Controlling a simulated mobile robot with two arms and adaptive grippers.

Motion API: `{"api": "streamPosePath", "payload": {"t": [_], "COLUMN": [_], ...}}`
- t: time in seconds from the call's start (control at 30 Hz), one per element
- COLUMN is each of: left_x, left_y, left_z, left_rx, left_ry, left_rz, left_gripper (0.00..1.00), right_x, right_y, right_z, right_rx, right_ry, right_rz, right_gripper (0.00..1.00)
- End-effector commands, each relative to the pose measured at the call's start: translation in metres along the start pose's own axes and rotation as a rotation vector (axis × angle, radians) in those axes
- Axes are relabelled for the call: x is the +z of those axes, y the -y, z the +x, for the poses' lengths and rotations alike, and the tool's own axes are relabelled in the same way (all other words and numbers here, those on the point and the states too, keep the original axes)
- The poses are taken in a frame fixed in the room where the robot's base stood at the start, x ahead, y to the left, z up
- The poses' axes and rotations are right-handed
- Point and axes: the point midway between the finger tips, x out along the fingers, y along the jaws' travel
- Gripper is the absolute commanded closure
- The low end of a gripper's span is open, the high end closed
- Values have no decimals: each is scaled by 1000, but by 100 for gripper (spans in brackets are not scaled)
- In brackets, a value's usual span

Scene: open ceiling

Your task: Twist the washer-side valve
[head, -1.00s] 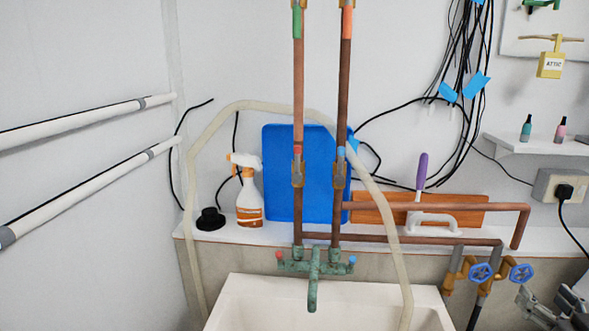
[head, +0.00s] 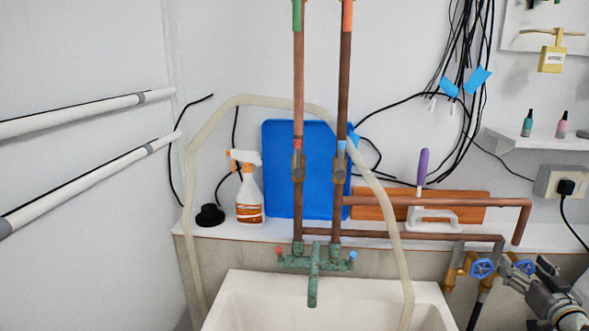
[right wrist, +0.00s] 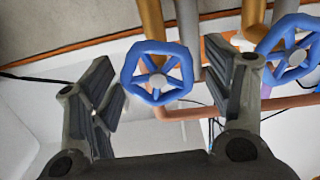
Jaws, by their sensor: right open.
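Two blue handwheel valves on brass bodies stand on the pipes right of the sink: a left valve (head: 482,268) and a right valve (head: 524,266). My right gripper (head: 529,270) is open at the right valve, partly overlapping it in the head view. In the right wrist view, one blue handwheel (right wrist: 158,73) shows between the open fingers, apparently without contact. The other handwheel (right wrist: 290,48) is beyond the finger at the right. I cannot tell by label which valve is the washer-side one. My left gripper is not in view.
The white sink (head: 260,300) has a green tap (head: 314,262) above it. Copper pipes (head: 430,202) run just above the valves. A spray bottle (head: 249,195) and a purple-handled brush (head: 422,170) are on the ledge.

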Motion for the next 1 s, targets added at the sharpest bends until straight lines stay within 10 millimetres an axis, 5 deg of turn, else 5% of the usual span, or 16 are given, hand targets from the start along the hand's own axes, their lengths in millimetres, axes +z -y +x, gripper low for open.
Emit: {"api": "streamPosePath", "payload": {"t": [0.1, 0.47, 1.0], "left_x": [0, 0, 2], "left_y": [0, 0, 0], "left_z": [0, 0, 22], "left_rx": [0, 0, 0], "left_ry": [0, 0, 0], "left_rz": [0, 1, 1], "left_gripper": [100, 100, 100], "right_x": [0, 0, 2], "right_y": [0, 0, 1], "right_z": [0, 0, 0], "right_rx": [0, 0, 0], "right_ry": [0, 0, 0], "right_rz": [0, 0, -266], "right_gripper": [29, 76, 77]}}
